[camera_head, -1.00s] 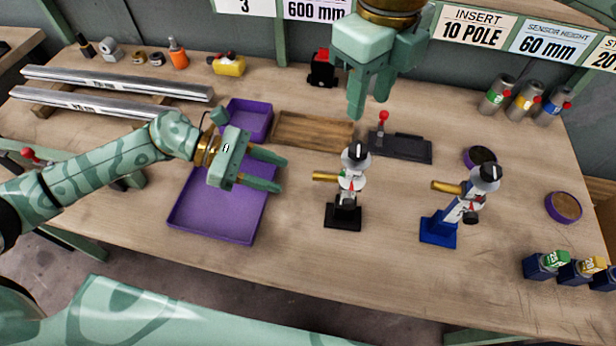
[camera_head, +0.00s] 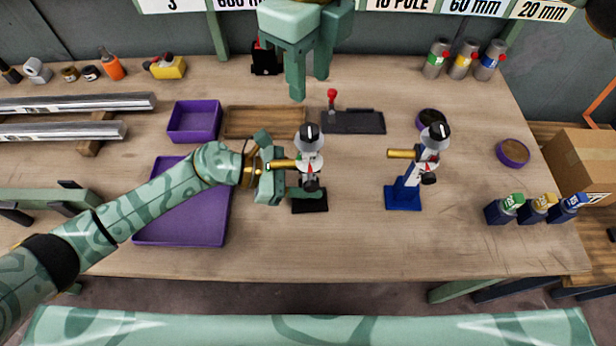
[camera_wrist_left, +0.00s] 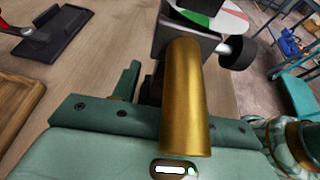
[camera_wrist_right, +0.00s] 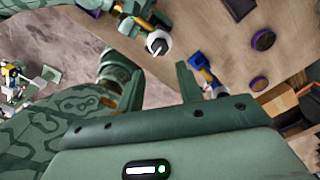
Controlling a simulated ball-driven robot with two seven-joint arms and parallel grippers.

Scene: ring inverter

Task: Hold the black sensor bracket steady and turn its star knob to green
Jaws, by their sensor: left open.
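The black sensor bracket (camera_head: 310,206) stands upright on the table, with a grey-capped head, a brass cylinder to the left and a red pointer. Its black knob (camera_head: 312,185) is low on the head; the left wrist view also shows the knob (camera_wrist_left: 237,53), beside the red, green and white dial (camera_wrist_left: 215,15). I cannot tell which colour the pointer marks. My left gripper (camera_head: 300,187) is open at the bracket's post, under the cylinder (camera_wrist_left: 185,100); its far finger is hidden and contact is unclear. My right gripper (camera_head: 309,90) is open and empty, behind and above the bracket.
A similar blue bracket (camera_head: 403,197) stands to the right. A black plate with a red-knobbed lever (camera_head: 353,122) lies behind. Purple trays (camera_head: 150,240) and a wooden tray (camera_head: 263,122) lie left. Small blue boxes (camera_head: 500,213) stand at the right. The front middle is clear.

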